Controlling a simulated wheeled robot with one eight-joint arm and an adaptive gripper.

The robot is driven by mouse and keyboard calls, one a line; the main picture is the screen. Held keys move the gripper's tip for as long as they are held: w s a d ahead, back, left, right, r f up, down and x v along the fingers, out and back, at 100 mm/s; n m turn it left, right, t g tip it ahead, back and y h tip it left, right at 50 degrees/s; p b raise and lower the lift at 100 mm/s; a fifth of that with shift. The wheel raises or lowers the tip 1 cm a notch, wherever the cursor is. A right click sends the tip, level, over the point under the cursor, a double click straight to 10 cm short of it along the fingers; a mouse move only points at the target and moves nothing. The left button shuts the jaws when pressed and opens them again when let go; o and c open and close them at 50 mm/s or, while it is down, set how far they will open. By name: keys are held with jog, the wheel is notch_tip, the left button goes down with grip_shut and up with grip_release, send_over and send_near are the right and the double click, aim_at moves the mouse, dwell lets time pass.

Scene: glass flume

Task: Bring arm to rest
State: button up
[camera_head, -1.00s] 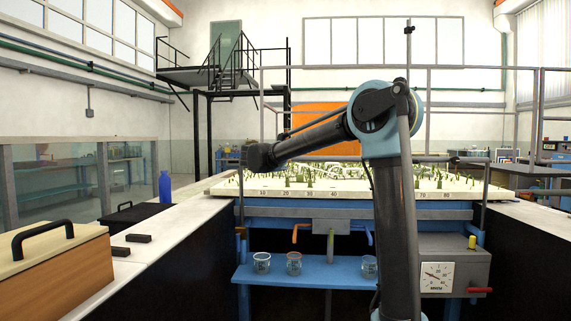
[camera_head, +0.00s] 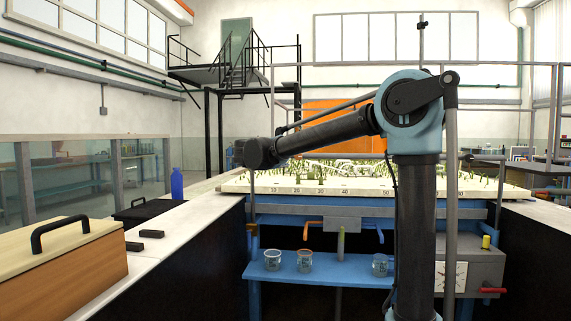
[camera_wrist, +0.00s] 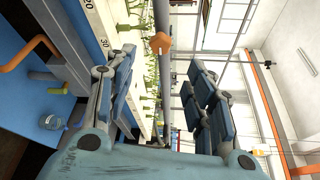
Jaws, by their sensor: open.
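My arm stands upright right of centre in the head view, with its forearm reaching left and slightly down from the elbow. My gripper is not clearly seen in the head view; the forearm ends in a dark rounded joint there. In the wrist view my gripper (camera_wrist: 165,100) is open, its two blue-padded fingers wide apart with nothing between them. Beyond the fingers the wrist view shows the model landscape board (camera_wrist: 150,85) turned on its side. The board (camera_head: 235,187) also shows behind my arm in the head view.
A blue shelf (camera_head: 335,274) holds several glass beakers (camera_head: 304,261). A grey box with a dial (camera_head: 478,270) is at the right. A wooden box (camera_head: 70,258) and a blue bottle (camera_head: 177,184) stand on the left counter (camera_head: 165,245). A metal staircase (camera_head: 238,65) rises behind.

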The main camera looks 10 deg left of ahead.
jog(key=w+d+r+n+t+y, duration=0.1)
jog(key=d+r+n+t+y, duration=0.3)
jog(key=d+r+n+y, duration=0.15)
jog(key=s+d+f+n+y, duration=0.1)
jog(key=s+f+n+y, duration=0.2)
jog(key=s+n+y, duration=0.5)
jog(key=s+d+f+n+g+h, duration=0.1)
jog(key=s+d+f+n+g, duration=0.35)
jog(key=f, duration=0.45)
jog(key=s+d+f+n+g, duration=0.35)
jog(key=s+f, duration=0.25)
jog(key=f, duration=0.3)
jog(key=s+d+f+n+g+h, duration=0.1)
jog(key=s+d+f+n+g, duration=0.3)
jog(key=f, duration=0.5)
jog(key=s+d+f+g+h, duration=0.2)
jog(key=s+d+f, duration=0.5)
jog(key=s, duration=0.3)
jog(key=s+d+f+g+h, duration=0.2)
jog(key=s+d+f+g, duration=0.1)
jog(key=s+d+f, duration=0.4)
jog(key=s+f, duration=0.3)
jog(key=shift+h, duration=0.35)
jog(key=shift+d+f, duration=0.1)
jog(key=shift+w+f, duration=0.2)
jog(key=shift+w, duration=0.3)
